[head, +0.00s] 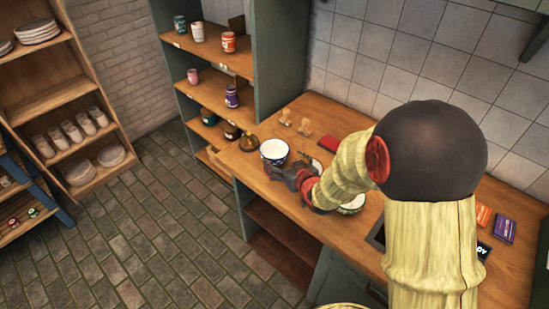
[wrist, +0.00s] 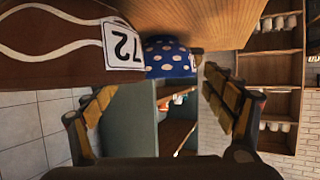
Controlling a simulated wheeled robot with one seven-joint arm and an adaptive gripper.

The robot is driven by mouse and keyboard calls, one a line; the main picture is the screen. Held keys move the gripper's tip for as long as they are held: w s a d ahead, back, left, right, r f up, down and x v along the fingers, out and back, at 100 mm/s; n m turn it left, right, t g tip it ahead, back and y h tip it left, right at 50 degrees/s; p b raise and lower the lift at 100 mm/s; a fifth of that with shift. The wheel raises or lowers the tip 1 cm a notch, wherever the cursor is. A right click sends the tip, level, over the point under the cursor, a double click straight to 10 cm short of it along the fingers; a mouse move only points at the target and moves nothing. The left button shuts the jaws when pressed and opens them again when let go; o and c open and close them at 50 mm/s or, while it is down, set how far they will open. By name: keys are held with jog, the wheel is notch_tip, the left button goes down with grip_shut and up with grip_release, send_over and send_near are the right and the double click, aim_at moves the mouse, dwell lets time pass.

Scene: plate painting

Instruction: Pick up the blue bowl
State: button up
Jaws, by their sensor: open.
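The blue bowl (head: 274,149) stands on the wooden counter near its front edge, its pale inside facing up in the head view. In the wrist view the blue bowl (wrist: 170,60) shows white dots and lies beyond the fingertips, its left part hidden by a brown object. My gripper (head: 284,172) is low over the counter, close to the near side of the bowl. In the wrist view my gripper (wrist: 158,88) has its two fingers wide apart with nothing between them. I cannot tell whether a finger touches the bowl.
A brown object with a "72" label (wrist: 124,46) fills the wrist view's upper left. A dark brown-gold pot (head: 249,142) stands left of the bowl. Small wooden figures (head: 304,127) stand behind it. A pale plate (head: 351,205) is partly under my arm. Shelves (head: 207,75) rise behind.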

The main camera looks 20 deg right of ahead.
aim_at(270, 147)
jog(key=shift+o, duration=1.4)
jog(key=shift+x, duration=1.2)
jog(key=x, duration=0.1)
jog(key=b+x, duration=0.2)
jog(key=x, duration=0.1)
jog(key=shift+a, duration=0.35)
jog(key=shift+w, duration=0.5)
jog(key=c, duration=0.3)
jog(key=c, duration=1)
jog(key=shift+c, duration=0.6)
jog(key=shift+r, duration=0.1)
